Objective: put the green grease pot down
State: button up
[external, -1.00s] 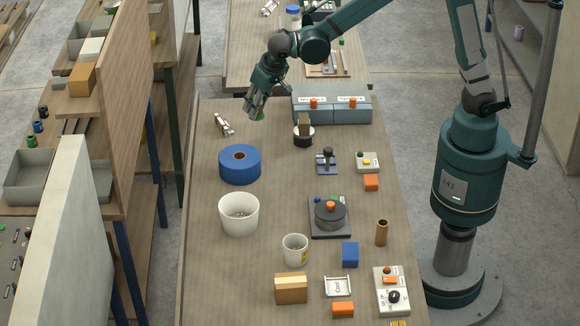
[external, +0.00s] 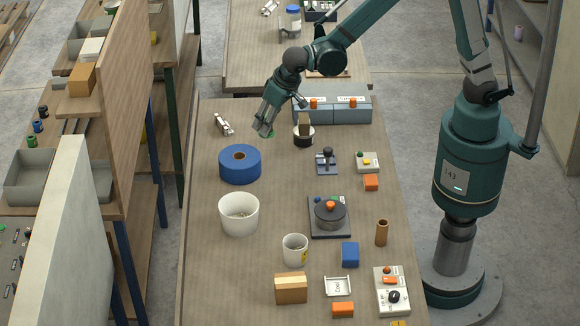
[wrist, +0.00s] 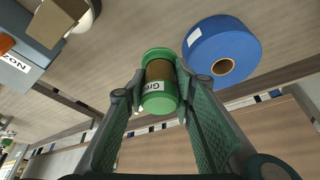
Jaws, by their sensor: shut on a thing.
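The green grease pot (wrist: 158,104) has green ends, a brown band and a partly readable white label. In the wrist view it sits between the two fingers of my gripper (wrist: 159,84), which is shut on it. In the external view my gripper (external: 267,130) points down over the far part of the table, between the blue roll and the grey-blue bins. Only a sliver of the green pot (external: 271,134) shows there, behind the fingers. I cannot tell whether its base touches the table.
A blue tape roll (external: 240,165) stands nearer the camera, left of my gripper. A small white item (external: 223,125) lies left. Bare table (external: 285,170) lies between.

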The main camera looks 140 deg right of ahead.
jog(key=w+a+n+p, duration=0.1)
jog(key=a+p, duration=0.1)
jog(key=a, duration=0.4)
jog(key=w+a+n+t+p, duration=0.1)
jog(key=w+a+p, duration=0.1)
jog(key=a, duration=0.5)
jog(key=shift+w+a+r+n+p, duration=0.2)
jog(key=shift+w+r+n+p, duration=0.1)
jog(key=shift+p, duration=0.45)
jog(key=shift+f, duration=0.15)
jog(key=shift+f, duration=2.85)
jog(key=shift+f+b, duration=0.4)
jog(key=shift+f, duration=1.65)
jog(key=shift+f, duration=0.25)
jog(key=o, duration=0.9)
jog(key=shift+r, duration=0.1)
